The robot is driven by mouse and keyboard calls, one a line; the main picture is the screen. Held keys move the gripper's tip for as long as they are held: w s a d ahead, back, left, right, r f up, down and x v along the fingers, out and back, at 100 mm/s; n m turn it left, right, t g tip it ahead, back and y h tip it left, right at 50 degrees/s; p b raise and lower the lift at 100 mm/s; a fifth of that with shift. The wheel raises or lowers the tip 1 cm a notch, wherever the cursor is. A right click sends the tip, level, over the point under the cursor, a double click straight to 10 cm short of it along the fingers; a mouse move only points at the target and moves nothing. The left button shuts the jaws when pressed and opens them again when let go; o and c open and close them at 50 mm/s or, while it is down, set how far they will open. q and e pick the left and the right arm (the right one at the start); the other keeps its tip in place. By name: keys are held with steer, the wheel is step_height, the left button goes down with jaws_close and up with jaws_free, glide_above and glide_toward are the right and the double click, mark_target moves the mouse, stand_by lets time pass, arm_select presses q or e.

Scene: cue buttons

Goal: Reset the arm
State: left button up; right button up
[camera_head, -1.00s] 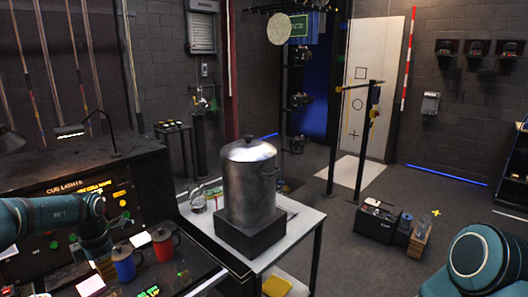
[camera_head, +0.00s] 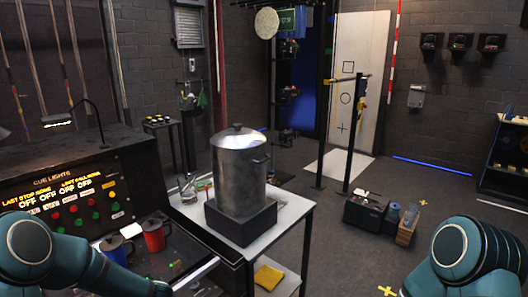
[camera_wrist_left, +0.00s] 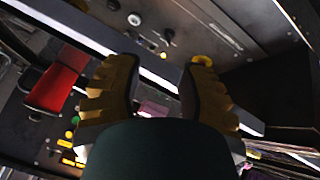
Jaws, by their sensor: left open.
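The cue lights panel (camera_head: 78,197) stands at the left in the head view, with rows of red and green buttons (camera_head: 72,209) and lit yellow text that reads OFF several times. My left arm crosses the lower left corner below the panel, and its gripper is outside the head view. In the left wrist view my left gripper (camera_wrist_left: 164,68) has its two yellow fingers apart with nothing between them. Beyond them is a dark panel surface with small knobs and a lit yellow spot (camera_wrist_left: 163,55). My right arm shows at the lower right, but its gripper is outside the view.
A red mug (camera_head: 154,236) and a blue mug (camera_head: 117,249) stand on the desk in front of the panel. A large metal pot (camera_head: 239,175) stands on a black block on a white table (camera_head: 292,213).

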arm_select(q)
steer(key=s+d+f+m+g+h, duration=0.1)
steer(key=s+d+f+m+h, duration=0.2)
steer(key=s+d, duration=0.3)
steer(key=s+d+f+m+g+h+b, duration=0.1)
steer(key=s+d+f+m+h, duration=0.1)
steer(key=s+d+m, duration=0.3)
steer(key=s+d+f+m+h+b, duration=0.1)
steer(key=s+d+f+m+h, duration=0.2)
steer(key=s+d, duration=0.5)
steer(key=d+f+m, duration=0.1)
steer(key=d, duration=0.2)
steer(key=shift+s+d+f+m+g+h, duration=0.25)
steer(key=shift+d+f+m+g+h, duration=0.05)
steer(key=shift+d+m+g, duration=0.1)
